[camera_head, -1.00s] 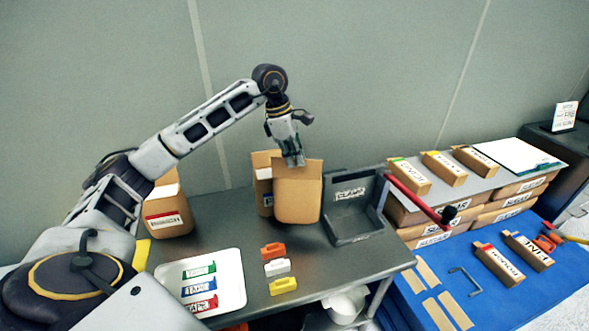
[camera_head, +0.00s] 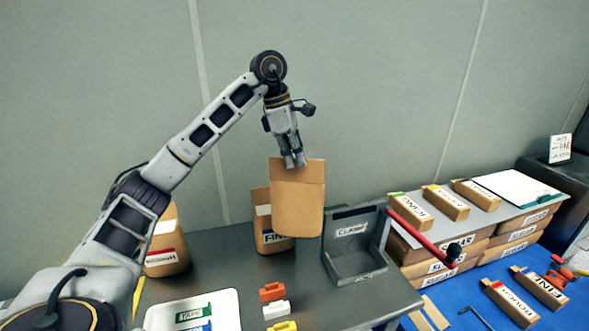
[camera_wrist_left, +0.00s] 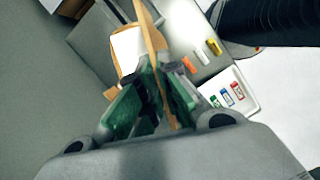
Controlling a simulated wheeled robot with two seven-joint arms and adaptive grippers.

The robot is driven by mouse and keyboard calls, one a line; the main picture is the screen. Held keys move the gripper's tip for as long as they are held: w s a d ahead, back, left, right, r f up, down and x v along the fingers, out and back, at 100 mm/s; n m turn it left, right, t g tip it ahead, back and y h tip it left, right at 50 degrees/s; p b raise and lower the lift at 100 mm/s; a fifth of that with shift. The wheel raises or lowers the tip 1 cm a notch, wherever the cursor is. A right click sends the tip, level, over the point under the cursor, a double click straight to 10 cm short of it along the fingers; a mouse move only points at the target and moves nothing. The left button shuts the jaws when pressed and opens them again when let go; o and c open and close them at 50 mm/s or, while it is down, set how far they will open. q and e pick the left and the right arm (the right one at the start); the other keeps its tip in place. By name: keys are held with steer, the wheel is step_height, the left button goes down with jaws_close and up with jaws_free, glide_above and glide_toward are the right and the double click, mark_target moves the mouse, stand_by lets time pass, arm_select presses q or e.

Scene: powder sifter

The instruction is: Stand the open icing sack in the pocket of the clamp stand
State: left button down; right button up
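My left gripper (camera_head: 292,162) is shut on the top edge of an open brown sack (camera_head: 297,208). The sack hangs upright, its plain face towards the head camera; no label shows on it. It appears raised above the table, left of the clamp stand. In the left wrist view, the sack's wall (camera_wrist_left: 152,32) runs between the green finger pads (camera_wrist_left: 155,95). The dark grey clamp stand (camera_head: 356,265), labelled CLAMP, stands on the table with its pocket empty and a red-handled lever (camera_head: 425,229) on its right. My right gripper is not in view.
A second sack (camera_head: 262,243), label partly hidden, stands just behind and left of the held one. Another sack (camera_head: 165,262) is farther left. Coloured clips (camera_head: 276,310) and a white tray (camera_head: 228,306) lie in front. Stacked sugar sacks (camera_head: 440,254) are at right.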

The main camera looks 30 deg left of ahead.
arm_select(q)
steer(key=shift+r+p, duration=0.85)
steer(key=shift+r, duration=2.55)
steer(key=shift+r+p, duration=0.3)
steer(key=shift+r, duration=0.65)
